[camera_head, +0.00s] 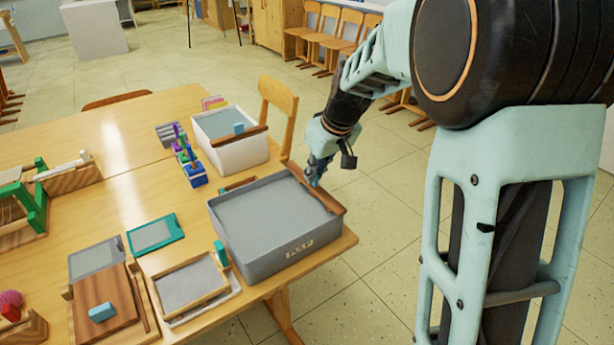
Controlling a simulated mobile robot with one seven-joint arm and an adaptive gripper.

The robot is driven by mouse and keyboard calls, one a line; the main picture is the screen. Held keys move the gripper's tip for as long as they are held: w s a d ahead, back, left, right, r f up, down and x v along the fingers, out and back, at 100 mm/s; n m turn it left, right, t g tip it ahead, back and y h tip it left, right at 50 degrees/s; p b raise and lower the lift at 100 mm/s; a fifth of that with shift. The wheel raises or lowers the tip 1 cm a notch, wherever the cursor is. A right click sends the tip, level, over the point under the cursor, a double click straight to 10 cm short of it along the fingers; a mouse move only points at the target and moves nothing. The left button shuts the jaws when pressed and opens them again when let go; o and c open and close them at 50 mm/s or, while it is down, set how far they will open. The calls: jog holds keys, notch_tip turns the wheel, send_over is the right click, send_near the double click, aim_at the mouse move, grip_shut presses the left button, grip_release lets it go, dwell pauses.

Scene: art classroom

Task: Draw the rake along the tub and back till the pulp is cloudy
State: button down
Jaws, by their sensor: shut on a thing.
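The grey tub (262,266) stands at the near right corner of the table. It holds flat grey pulp (268,215), smooth and even-looking. The rake (330,201), a brown wooden bar, lies along the tub's right end, close to the rim. My gripper (316,182) reaches down over that end and is shut on the rake, at what looks like a blue grip partly hidden by the fingers. I cannot tell how deep the rake's underside sits in the pulp.
A white tub (238,155) with a brown bar and blue block stands behind the grey tub. A framed mould (190,282) and small green block (221,254) sit close to its left. A wooden chair (279,107) stands behind. The table's right edge is close.

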jog(key=shift+w+d, duration=0.1)
jog(key=shift+d, duration=0.15)
jog(key=c, duration=2)
grip_release()
jog(key=shift+d, duration=0.1)
jog(key=shift+r, duration=0.3)
jog(key=v, duration=1.1)
jog(key=shift+r, duration=0.2)
